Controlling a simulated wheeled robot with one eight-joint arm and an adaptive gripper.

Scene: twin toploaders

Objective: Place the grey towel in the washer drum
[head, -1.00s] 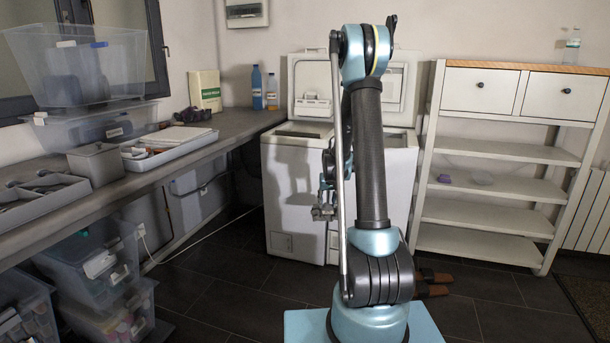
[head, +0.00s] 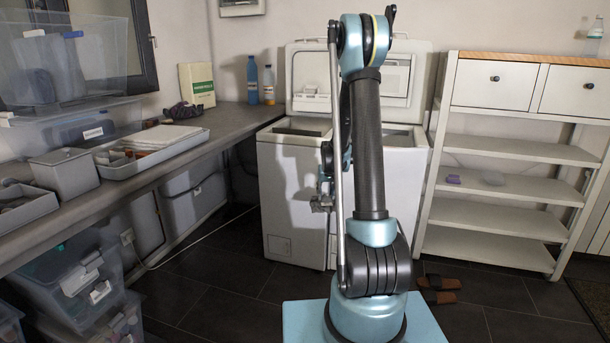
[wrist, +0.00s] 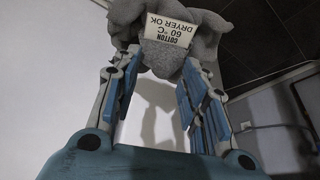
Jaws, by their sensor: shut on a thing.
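A grey towel (wrist: 165,55) with a white label reading cotton, 60 °C, dryer OK is pinched between the fingertips of my gripper (wrist: 162,70) in the wrist view. In the head view my gripper (head: 322,203) is small and partly behind my own arm, in front of the white twin toploader (head: 285,190); the towel cannot be made out there. The toploader's raised lid (head: 308,75) stands against the wall. Its left opening (head: 305,127) shows a dark edge, and its right side is partly hidden by my arm. The drum's inside is not visible.
A long grey worktop (head: 225,122) with bins and a tray (head: 155,152) runs along the left. A white shelf unit (head: 500,224) stands right of the toploader. Brown slippers (head: 438,290) lie on the dark floor, which is mostly clear in front.

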